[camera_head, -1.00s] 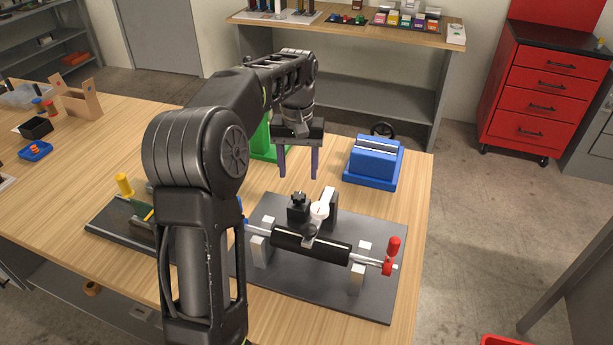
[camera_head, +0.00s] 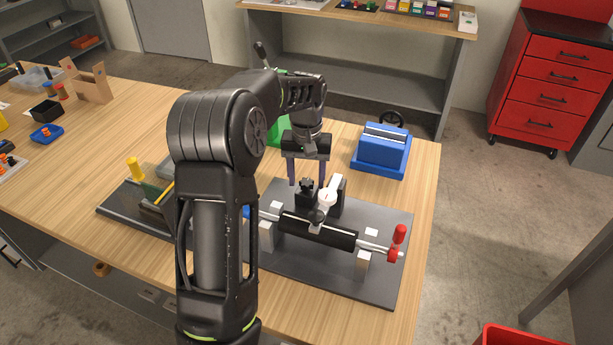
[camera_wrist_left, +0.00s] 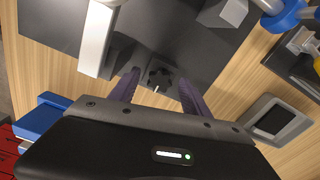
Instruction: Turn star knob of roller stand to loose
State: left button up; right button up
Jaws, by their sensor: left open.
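The roller stand has a dark grey base plate (camera_head: 350,275) and a black roller (camera_head: 318,231) with a red-handled crank (camera_head: 397,240) at its right end. Behind the roller is a black block with a small black star knob (camera_head: 306,184) on top. In the left wrist view the star knob (camera_wrist_left: 160,78) shows a short white mark. My left gripper (camera_head: 307,182) is open, pointing down right at the knob. In the wrist view its two purple fingers (camera_wrist_left: 155,92) are either side of the knob, apart from it. My right gripper is not in view.
A white lever or dial piece (camera_head: 331,191) rises close right of the knob. A blue vise-like block (camera_head: 381,152) stands behind right. A dark fixture with a yellow knob (camera_head: 134,168) is at left. The table's right edge is near.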

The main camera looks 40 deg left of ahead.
pick_arm(q)
jog(key=shift+f, duration=0.15)
jog(key=shift+c, duration=0.2)
grip_shut()
dwell(0.4)
